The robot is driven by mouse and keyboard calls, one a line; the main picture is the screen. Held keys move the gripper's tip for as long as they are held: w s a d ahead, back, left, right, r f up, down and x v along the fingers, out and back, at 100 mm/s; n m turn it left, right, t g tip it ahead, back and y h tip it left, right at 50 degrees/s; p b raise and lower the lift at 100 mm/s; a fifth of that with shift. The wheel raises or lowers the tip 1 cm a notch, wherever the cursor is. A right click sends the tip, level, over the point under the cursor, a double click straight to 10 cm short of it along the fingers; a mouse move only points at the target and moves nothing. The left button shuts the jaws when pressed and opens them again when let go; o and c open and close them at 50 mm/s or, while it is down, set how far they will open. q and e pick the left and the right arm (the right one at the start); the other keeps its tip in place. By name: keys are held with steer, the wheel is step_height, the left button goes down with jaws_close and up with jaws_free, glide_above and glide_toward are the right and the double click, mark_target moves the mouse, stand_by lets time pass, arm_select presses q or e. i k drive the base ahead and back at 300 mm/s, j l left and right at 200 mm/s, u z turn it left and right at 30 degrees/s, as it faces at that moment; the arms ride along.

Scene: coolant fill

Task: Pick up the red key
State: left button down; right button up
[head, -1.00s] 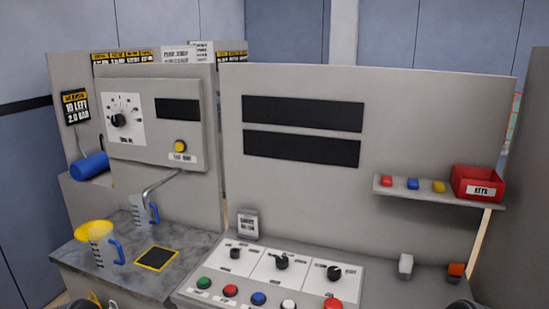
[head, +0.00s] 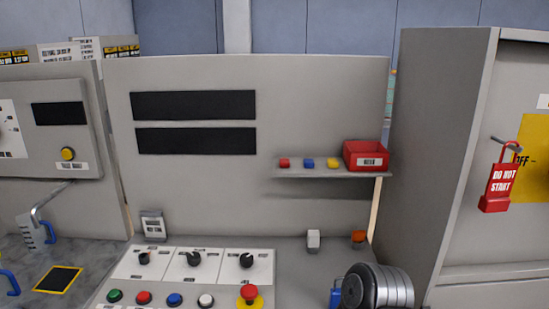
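The red key (head: 284,162) is a small red block at the left end of a narrow grey shelf (head: 325,173) on the back panel. A blue key (head: 308,162) and a yellow key (head: 333,162) lie to its right in a row. A red bin (head: 366,155) with a white label stands at the shelf's right end. Nothing touches the red key. Neither of my grippers can be made out in the head view.
A console with knobs and coloured buttons (head: 190,268) stands below. A dark ribbed cylinder (head: 385,286) sits at the bottom right; I cannot tell what it is. A grey cabinet with a red "DO NOT START" tag (head: 499,185) is at right. Space before the shelf looks clear.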

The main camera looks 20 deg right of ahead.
mark_target(284, 162)
steer(key=k+j, duration=0.15)
steer(key=k, duration=0.4)
steer(key=z, duration=1.9)
